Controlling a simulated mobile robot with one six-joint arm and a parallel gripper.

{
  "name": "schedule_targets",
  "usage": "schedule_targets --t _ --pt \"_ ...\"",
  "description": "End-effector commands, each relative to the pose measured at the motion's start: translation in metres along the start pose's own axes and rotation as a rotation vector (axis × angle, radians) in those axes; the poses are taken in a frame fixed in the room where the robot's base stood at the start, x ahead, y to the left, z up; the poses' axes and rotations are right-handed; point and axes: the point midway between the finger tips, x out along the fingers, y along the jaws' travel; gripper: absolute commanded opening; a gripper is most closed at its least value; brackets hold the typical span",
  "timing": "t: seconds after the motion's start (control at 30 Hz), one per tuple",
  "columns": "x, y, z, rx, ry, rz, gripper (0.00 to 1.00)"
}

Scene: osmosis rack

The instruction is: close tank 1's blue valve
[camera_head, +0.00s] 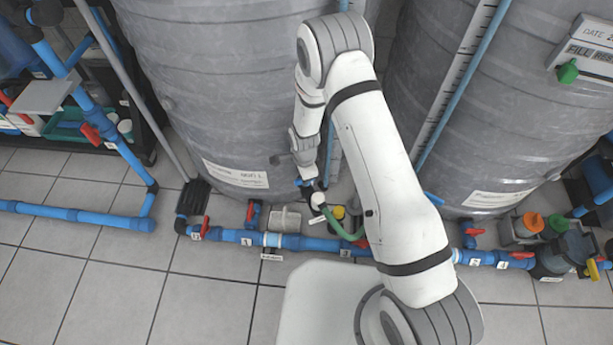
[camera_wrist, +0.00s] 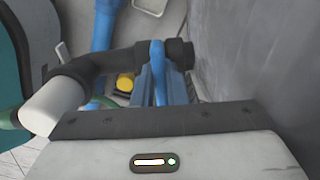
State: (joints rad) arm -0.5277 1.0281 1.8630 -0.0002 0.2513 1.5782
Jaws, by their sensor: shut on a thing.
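Tank 1 appears to be the large grey tank (camera_head: 215,100) on the left of the head view; the label writing is too small to read surely. The blue valve (camera_head: 305,183) is low beside that tank, mostly hidden under my gripper (camera_head: 308,176). In the wrist view its upright blue handle (camera_wrist: 158,62) stands in front of dark pipe fittings, close to the grey tank wall (camera_wrist: 235,45). The handle's lower part is hidden between the jaws.
A blue pipe (camera_head: 300,243) with red-handled valves runs along the floor. A green hose (camera_head: 338,225) and a white fitting (camera_head: 318,200) are near my gripper. A second grey tank (camera_head: 520,100) stands at right. Tiled floor (camera_head: 100,300) is clear at front left.

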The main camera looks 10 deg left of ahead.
Motion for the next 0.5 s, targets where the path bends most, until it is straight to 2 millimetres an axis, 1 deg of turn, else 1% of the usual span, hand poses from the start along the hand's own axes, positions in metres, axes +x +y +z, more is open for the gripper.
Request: schedule_targets --t 0.03,0.07,0.3,0.5 --pt "-0.0002 -0.0013 -0.0015 0.004 0.000 -0.003 0.00" --pt "-0.0002 -0.0013 -0.0014 0.003 0.000 -0.004 0.14" --pt "-0.0002 -0.0008 -0.0006 0.001 0.000 -0.002 0.34" --pt "-0.0004 -0.0005 -0.0003 0.000 0.000 -0.001 0.34"
